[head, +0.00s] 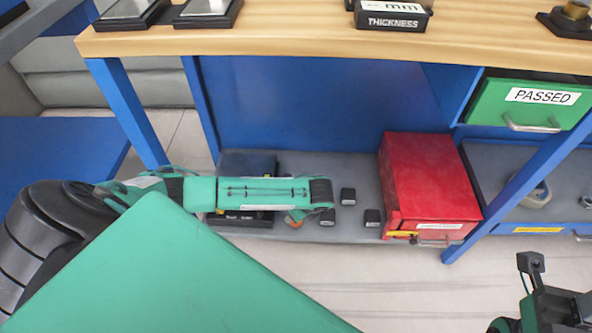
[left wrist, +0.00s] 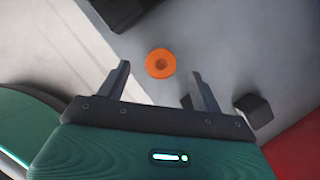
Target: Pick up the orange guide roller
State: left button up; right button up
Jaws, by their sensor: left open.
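The orange guide roller (left wrist: 160,63) is a small ring with a dark centre hole, lying on the grey lower shelf in the left wrist view. In the head view only a bit of orange (head: 293,220) shows beneath my left arm. My left gripper (left wrist: 161,74) is open and empty, its two fingers to either side of the roller in the picture, apart from it. In the head view my left gripper (head: 320,190) is over the shelf, its fingertips hidden. My right gripper (head: 531,270) is at the lower right, far from the roller; its jaw state is unclear.
Small black blocks (head: 348,196) stand right of the roller, another dark block (left wrist: 257,110) close in the wrist view. A red box (head: 430,180) is further right. A dark tray (head: 240,219) lies left. The wooden bench top (head: 300,40) overhangs the shelf (head: 340,234).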

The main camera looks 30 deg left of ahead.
pick_arm(q)
jog(key=shift+d+b+x, duration=0.2)
jog(key=shift+b+x, duration=1.6)
jog(key=shift+x, duration=1.15)
jog(key=c, duration=1.2)
jog(key=shift+r, duration=0.1)
